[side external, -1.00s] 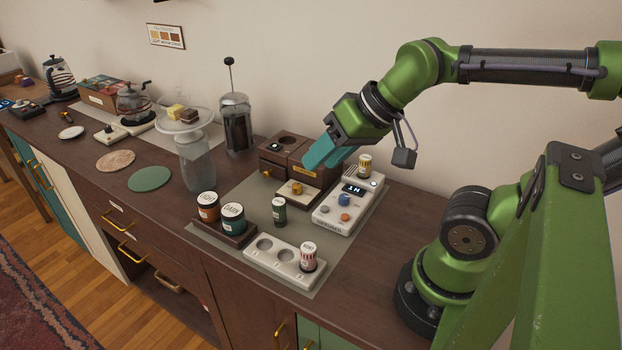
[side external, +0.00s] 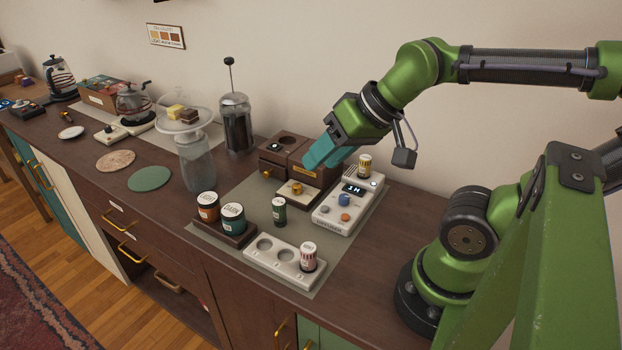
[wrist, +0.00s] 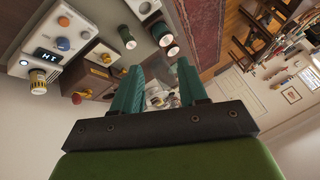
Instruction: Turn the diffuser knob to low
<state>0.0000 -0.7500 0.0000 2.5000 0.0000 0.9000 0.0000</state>
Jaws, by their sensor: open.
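The white diffuser (side external: 333,222) lies on the grey-green mat at the right, below my gripper and to its right. Its dark display (side external: 354,189) is lit and reads HI in the wrist view (wrist: 46,55). My gripper (side external: 313,164) is open and empty, in the air over the brown wooden box, apart from the knobs.
The brown box (side external: 277,162) with a brass knob (side external: 297,187) stands left of the diffuser. A small green bottle (side external: 279,210), a white holder (side external: 260,262) with a pink-striped vial (side external: 308,256), and a tray of two jars (side external: 217,229) are nearby. A glass stand (side external: 196,168) is further left.

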